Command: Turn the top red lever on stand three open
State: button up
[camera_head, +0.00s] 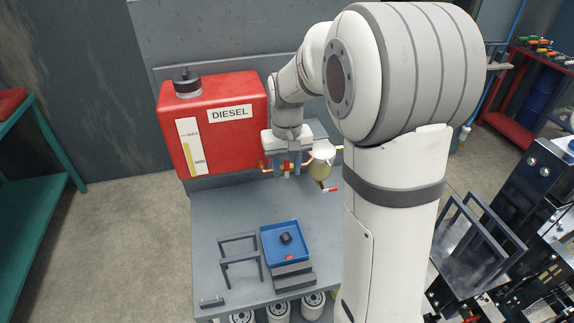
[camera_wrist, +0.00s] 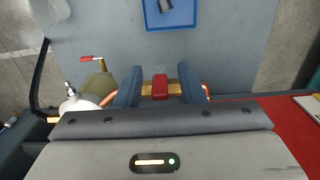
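One red lever (camera_wrist: 160,88) sits on a brass valve in the copper pipe below the red diesel tank (camera_head: 250,92). In the wrist view it lies between the two blue-grey fingers of my gripper (camera_wrist: 160,84), with a gap on each side. In the head view my gripper (camera_head: 287,167) points down in front of the pipe, and its fingers partly cover this lever. A second red lever (camera_head: 329,189) sits lower to the right, below the filter bowl (camera_head: 319,170); it also shows in the wrist view (camera_wrist: 92,59). No stand number is readable.
The grey stand table (camera_head: 215,215) carries a blue tray (camera_head: 268,241) with a small dark part, and dark metal brackets (camera_head: 240,262). A green shelf (camera_head: 40,190) stands at left. A dark engine (camera_head: 535,210) is at right. Open floor lies left of the stand.

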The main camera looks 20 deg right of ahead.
jog(key=shift+c, duration=0.2)
grip_shut()
jog(key=shift+a+h, duration=0.15)
jog(key=shift+h, duration=0.15)
jog(key=h+b, duration=0.1)
jog(key=h, duration=0.1)
jog(key=shift+a+f+h+b, duration=0.2)
jog(key=shift+a+h+b, duration=0.1)
jog(key=shift+a+b, duration=0.1)
jog(key=shift+a+f+h+b, duration=0.35)
jog(key=shift+f+h+b, duration=0.15)
jog(key=shift+h+b, duration=1.65)
jog(key=shift+a+f+h+b, duration=0.45)
jog(key=shift+h+b, duration=1)
jog(key=shift+h, duration=1.25)
jog(key=shift+a+f+h+b, duration=0.3)
jog(key=shift+f+h+b, duration=0.2)
jog(key=shift+h+b, duration=1.65)
jog(key=shift+h+p, duration=0.3)
jog(key=shift+h, duration=0.2)
